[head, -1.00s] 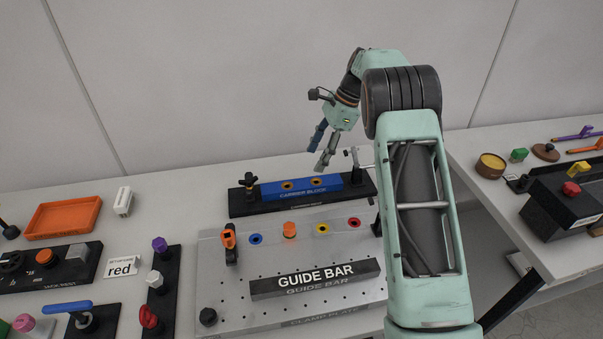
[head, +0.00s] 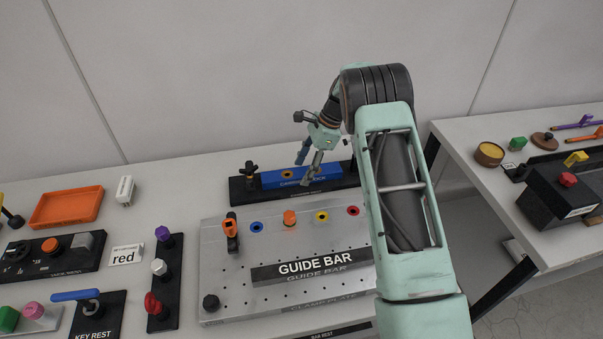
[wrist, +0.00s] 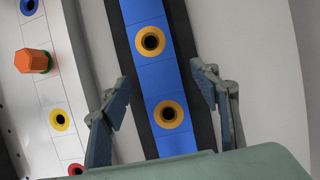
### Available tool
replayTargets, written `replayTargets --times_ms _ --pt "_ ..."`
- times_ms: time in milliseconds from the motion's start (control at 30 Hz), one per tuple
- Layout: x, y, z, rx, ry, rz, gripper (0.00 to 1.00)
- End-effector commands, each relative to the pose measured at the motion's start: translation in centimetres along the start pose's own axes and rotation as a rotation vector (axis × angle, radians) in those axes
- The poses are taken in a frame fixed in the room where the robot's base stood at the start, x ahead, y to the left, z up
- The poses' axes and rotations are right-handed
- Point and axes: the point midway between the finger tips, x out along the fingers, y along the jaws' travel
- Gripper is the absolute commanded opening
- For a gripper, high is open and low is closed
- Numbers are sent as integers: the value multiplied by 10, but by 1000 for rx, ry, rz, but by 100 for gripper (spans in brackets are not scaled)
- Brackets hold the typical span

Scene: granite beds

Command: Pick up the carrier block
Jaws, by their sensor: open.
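The carrier block (head: 273,178) is a long blue bar with yellow-ringed holes, lying in a black holder at the back of the table. It also shows in the wrist view (wrist: 160,85), running up the picture between my fingers. My gripper (head: 308,172) is open, above the right part of the block in the head view, and hides some of it. In the wrist view my gripper (wrist: 158,92) has one finger on each side of the block, with nothing between them clearly held. I cannot tell how far the fingertips are above it.
The black holder (head: 238,190) has a knob at its left end. In front is the metal clamp plate (head: 215,285) with the guide bar (head: 315,264), an orange peg (head: 290,218) and coloured rings. An orange tray (head: 68,207) stands at left.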

Motion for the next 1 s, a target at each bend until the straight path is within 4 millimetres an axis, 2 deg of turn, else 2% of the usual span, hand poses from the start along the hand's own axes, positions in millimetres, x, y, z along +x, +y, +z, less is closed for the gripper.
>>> replayTargets --times_ms 267,767,800,1000 --pt "5 0 0 0 0 1 56" --pt "4 0 0 0 0 0 3" --pt "4 0 0 0 0 0 0" --pt "2 -1 1 -2 -1 -3 0"
